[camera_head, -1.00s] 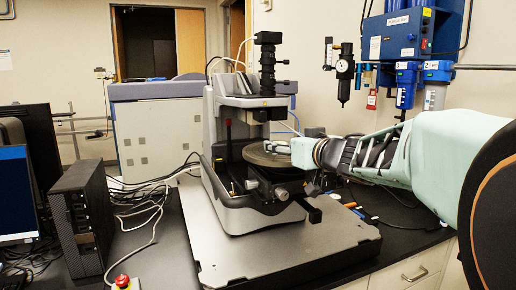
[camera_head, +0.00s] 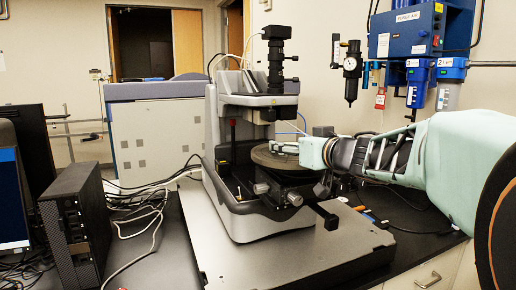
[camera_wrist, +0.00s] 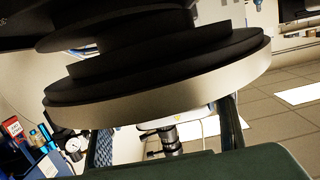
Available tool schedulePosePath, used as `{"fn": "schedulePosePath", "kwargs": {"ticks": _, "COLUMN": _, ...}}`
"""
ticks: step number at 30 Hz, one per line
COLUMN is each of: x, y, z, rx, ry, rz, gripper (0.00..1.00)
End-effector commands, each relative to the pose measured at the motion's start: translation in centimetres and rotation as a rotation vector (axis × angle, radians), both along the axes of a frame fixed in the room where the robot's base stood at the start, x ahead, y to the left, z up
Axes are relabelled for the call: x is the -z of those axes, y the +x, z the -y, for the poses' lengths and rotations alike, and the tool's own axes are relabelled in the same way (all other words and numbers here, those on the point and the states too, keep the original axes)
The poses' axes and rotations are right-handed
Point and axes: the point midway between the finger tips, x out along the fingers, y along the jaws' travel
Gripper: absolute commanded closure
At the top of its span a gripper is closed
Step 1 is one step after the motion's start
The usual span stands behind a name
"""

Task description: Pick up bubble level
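I cannot make out the bubble level for certain in either view. My gripper (camera_head: 284,147) reaches in from the right over the dark round stage (camera_head: 285,166) of the profiler (camera_head: 226,178). In the wrist view the stage rim (camera_wrist: 165,106) fills the upper middle and hides part of the fingers. The two dark fingers (camera_wrist: 168,136) stand apart on either side, with a gap between them. A pale part with a small yellow spot (camera_wrist: 178,122) shows in that gap; I cannot tell whether it is the level or part of the profiler. I see nothing clearly held.
The profiler's optical column (camera_head: 276,65) rises just behind the stage. Its grey base plate (camera_head: 270,262) covers much of the bench. A black computer tower (camera_head: 77,222) and cables are at left. Blue air filters (camera_head: 418,82) hang on the wall at right. Small tools lie right of the plate.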

Motion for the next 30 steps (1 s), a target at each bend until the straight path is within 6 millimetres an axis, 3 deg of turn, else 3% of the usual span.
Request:
{"fn": "schedulePosePath", "kwargs": {"ticks": 2, "x": 0.0, "y": 0.0, "z": 0.0, "rx": 0.0, "ry": 0.0, "rz": 0.0, "gripper": 0.52}}
{"fn": "schedulePosePath", "kwargs": {"ticks": 14, "x": 0.0, "y": 0.0, "z": 0.0, "rx": 0.0, "ry": 0.0, "rz": 0.0, "gripper": 0.95}}
{"fn": "schedulePosePath", "kwargs": {"ticks": 23, "x": -0.3, "y": 0.1, "z": -0.1, "rx": 0.0, "ry": 0.0, "rz": 0.0, "gripper": 0.96}}
{"fn": "schedulePosePath", "kwargs": {"ticks": 30, "x": -1.9, "y": 0.5, "z": -0.5, "rx": 0.001, "ry": 0.0, "rz": 0.0, "gripper": 0.96}}
